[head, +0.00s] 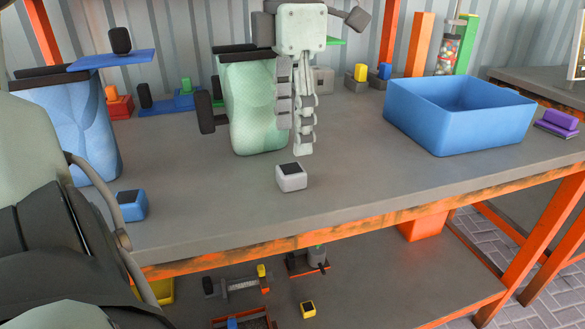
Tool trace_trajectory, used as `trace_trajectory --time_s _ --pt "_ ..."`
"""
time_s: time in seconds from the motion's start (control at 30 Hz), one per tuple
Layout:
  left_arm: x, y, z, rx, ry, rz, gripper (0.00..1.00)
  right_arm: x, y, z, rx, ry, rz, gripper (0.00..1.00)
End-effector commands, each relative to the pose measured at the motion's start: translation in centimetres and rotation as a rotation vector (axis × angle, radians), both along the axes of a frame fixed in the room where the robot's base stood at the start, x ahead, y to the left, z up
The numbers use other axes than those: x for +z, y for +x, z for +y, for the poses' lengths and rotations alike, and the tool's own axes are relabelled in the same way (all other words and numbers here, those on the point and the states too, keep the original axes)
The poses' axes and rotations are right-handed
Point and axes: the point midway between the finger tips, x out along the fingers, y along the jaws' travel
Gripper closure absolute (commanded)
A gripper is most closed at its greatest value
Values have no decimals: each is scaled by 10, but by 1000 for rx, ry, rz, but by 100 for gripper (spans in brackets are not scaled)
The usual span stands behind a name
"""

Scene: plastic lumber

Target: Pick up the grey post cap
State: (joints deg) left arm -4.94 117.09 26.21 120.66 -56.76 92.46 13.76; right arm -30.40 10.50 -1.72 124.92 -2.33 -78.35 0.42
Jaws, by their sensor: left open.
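The grey post cap (291,178), a small pale block with a dark square top, sits on the grey workbench (350,185) near the middle of its front half. My left gripper (293,141) hangs with its fingers pointing down, seen nearly side-on. Its tips appear just above the cap in the picture, apart from it. The gripper is open, and nothing shows between its fingers. How high it is above the bench is hard to tell. My right gripper is not in view.
A similar blue cap (131,205) sits left near the front edge. A green sack-like object (245,115) stands behind my gripper, and a blue one (75,130) stands far left. A blue bin (450,132) is at right, with purple blocks (556,124) beyond. Bench between cap and bin is clear.

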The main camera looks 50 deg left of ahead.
Motion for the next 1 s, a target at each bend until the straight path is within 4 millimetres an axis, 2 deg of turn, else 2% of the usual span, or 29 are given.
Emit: trace_trajectory --time_s 0.27,0.43,0.57,0.77,1.0 --pt "-36 -4 -1 -2 -6 3 41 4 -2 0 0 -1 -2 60" --pt "-60 -5 -1 1 -6 2 41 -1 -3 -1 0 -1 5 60" --pt "-67 -4 0 3 -5 -1 41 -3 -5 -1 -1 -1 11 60" --pt "-68 -4 0 3 -4 -2 41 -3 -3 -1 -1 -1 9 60" --pt "-68 -4 0 3 -5 -2 70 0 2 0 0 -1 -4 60"
